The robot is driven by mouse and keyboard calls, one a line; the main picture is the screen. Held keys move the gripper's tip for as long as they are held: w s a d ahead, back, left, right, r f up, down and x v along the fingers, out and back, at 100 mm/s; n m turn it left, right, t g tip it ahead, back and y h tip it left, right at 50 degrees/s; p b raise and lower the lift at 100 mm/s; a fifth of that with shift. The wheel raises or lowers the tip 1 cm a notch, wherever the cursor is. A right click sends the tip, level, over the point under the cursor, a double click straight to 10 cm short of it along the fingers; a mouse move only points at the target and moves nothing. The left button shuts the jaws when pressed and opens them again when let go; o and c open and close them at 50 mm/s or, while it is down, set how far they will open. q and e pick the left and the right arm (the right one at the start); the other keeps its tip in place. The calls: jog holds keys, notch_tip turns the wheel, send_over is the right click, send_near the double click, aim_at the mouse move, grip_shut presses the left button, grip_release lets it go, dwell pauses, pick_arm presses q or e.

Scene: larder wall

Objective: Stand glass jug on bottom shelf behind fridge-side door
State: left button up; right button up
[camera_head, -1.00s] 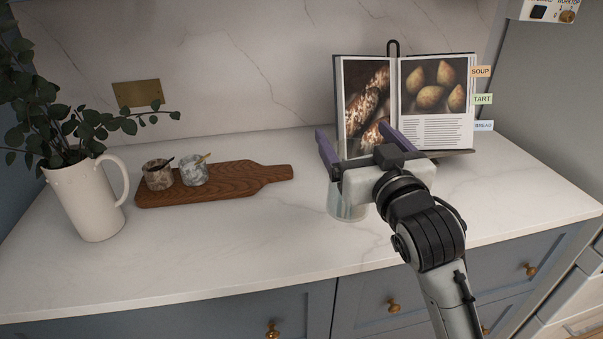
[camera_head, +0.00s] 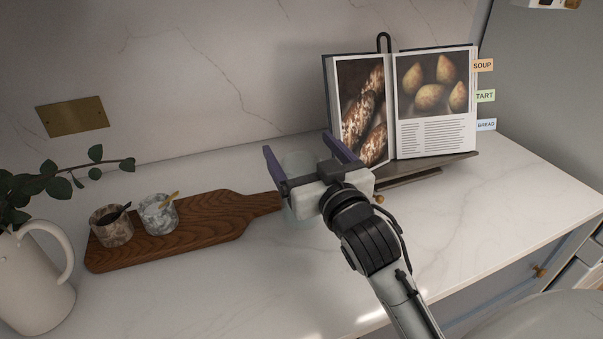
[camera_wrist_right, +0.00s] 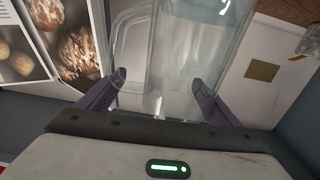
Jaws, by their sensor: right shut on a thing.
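The clear glass jug (camera_head: 300,162) is between the purple fingers of my right gripper (camera_head: 297,144), at the left of the cookbook stand. In the right wrist view the jug (camera_wrist_right: 195,45) fills the space beyond the fingertips (camera_wrist_right: 158,80), and its looped glass handle (camera_wrist_right: 122,38) shows on the left. My right gripper is shut on the jug. Its lower part is mostly hidden by the gripper, and I cannot tell its exact height above the counter. My left gripper, the fridge-side door and the bottom shelf are not in view.
An open cookbook (camera_head: 435,100) on a stand is close right of the jug. A wooden board (camera_head: 215,222) with two small stone pots (camera_head: 110,226) (camera_head: 158,213) lies left. A white pitcher (camera_head: 35,280) with leafy stems stands far left. The counter's right part (camera_head: 500,190) is clear.

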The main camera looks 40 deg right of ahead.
aim_at(302, 169)
jog(key=shift+f+b, duration=0.3)
jog(key=shift+f, duration=1.65)
jog(key=o, duration=1.8)
jog(key=shift+f, duration=0.15)
